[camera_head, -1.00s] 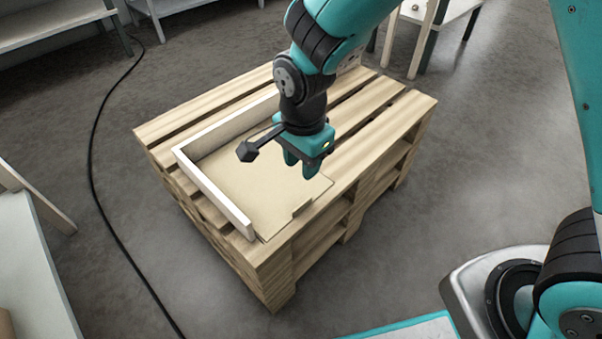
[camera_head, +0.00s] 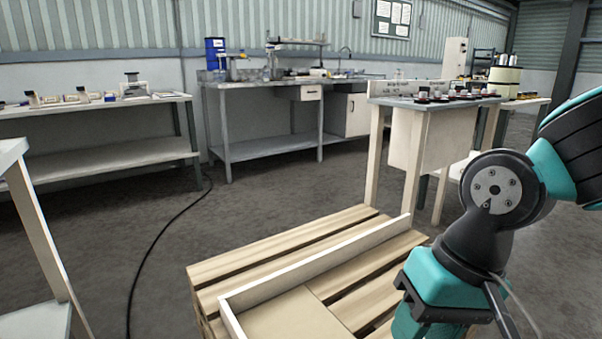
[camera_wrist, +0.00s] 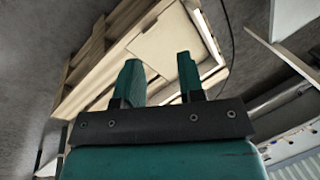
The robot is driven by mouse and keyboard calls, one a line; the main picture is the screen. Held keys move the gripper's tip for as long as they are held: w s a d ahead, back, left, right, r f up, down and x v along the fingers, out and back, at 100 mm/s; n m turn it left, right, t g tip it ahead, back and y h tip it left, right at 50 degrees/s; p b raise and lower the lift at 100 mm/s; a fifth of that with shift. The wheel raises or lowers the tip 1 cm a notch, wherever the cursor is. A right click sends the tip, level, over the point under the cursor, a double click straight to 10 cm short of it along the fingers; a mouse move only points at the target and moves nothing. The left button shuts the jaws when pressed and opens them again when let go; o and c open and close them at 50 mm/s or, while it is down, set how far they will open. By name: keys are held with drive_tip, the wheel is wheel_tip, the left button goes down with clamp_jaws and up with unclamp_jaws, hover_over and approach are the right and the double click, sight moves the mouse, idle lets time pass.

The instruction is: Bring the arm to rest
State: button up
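My gripper shows in the wrist view (camera_wrist: 159,65) with its two teal fingers apart and nothing between them. In the head view my arm is at the lower right, the gripper's teal body hangs over the right side of the wooden pallet (camera_head: 232,263), and its fingertips are cut off by the bottom edge. A flat kraft-coloured sheet (camera_head: 290,316) lies on the pallet beside a pale L-shaped edge rail (camera_head: 320,266). The sheet also shows in the wrist view (camera_wrist: 166,42), beyond the fingers.
A table with several small items (camera_head: 432,103) stands behind the pallet. A grey workbench (camera_head: 262,150) and a shelf table (camera_head: 110,155) line the back wall. A black cable (camera_head: 146,258) crosses the floor left of the pallet. Open floor lies between pallet and benches.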

drive_tip(key=s+d+r+n+y+p, duration=0.1)
drive_tip(key=s+r+n+p, duration=0.1)
drive_tip(key=s+r+n, duration=0.3)
wheel_tip(320, 180, up, 29)
drive_tip(key=p, duration=2.9)
drive_tip(key=shift+s+p, duration=0.2)
drive_tip(key=shift+p, duration=0.1)
